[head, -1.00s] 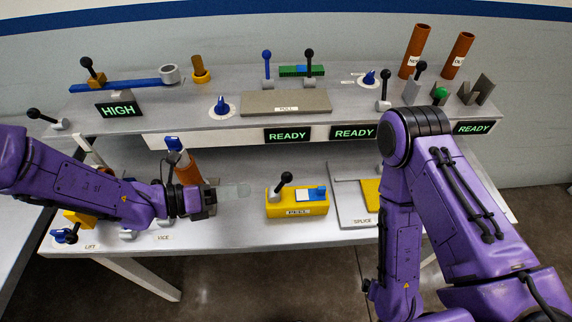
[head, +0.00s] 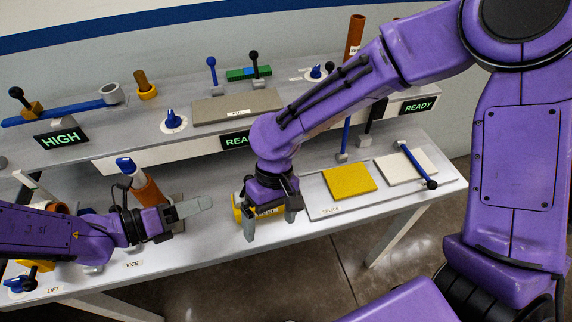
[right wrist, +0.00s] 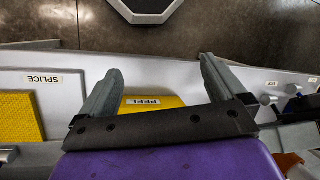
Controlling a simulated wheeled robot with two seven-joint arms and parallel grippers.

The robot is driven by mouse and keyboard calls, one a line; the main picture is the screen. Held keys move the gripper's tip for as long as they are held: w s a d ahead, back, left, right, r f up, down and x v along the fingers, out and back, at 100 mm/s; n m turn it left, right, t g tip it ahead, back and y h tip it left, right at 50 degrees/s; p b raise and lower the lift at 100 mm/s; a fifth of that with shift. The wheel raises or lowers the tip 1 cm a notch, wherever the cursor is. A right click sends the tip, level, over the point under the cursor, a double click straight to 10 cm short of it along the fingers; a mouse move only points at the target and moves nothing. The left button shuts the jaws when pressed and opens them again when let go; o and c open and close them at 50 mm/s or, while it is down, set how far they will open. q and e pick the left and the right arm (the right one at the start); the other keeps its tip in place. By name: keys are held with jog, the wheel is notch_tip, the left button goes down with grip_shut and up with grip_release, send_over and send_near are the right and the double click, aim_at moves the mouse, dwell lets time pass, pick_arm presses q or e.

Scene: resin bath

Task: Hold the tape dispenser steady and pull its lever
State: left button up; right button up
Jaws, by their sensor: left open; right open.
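The yellow tape dispenser labelled PEEL (head: 237,209) stands on the lower bench and is mostly hidden behind my right gripper in the head view. Its lever is hidden. In the right wrist view the dispenser's yellow face (right wrist: 135,108) shows between the fingers, partly covered by the gripper body. My right gripper (head: 271,219) is open and points down at the dispenser, one finger to each side in the picture. I cannot tell whether they touch it. My left gripper (head: 190,213) is open and empty, just left of the dispenser, its fingers pointing toward it.
The SPLICE panel (head: 325,204) with a yellow pad (head: 348,180) and a white pad (head: 390,170) lies right of the dispenser. A brown cylinder (head: 150,192) stands behind my left gripper. The upper shelf (head: 110,135) with levers and lit signs runs behind. The bench front edge is close.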

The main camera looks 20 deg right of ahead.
jog(key=w+d+r+n+t, duration=0.1)
jog(key=w+d+n, duration=0.1)
jog(key=w+n, duration=0.1)
jog(key=w+d+r+n+t+h, duration=0.1)
jog(key=w+d+n, duration=0.1)
jog(key=n, duration=0.3)
jog(key=w+d+r+n+t+h, duration=0.1)
jog(key=w+d+r+n, duration=0.1)
jog(key=n, duration=0.3)
jog(key=shift+w+d, duration=0.55)
jog(key=shift+w, duration=0.25)
jog(key=shift+w+d+f+n, duration=0.1)
jog(key=shift+w+d+n, duration=0.15)
jog(key=shift+n, duration=0.25)
jog(key=shift+f, duration=0.25)
notch_tip(320, 180, down, 9)
jog(key=shift+f, duration=0.45)
jog(key=c, duration=1.3)
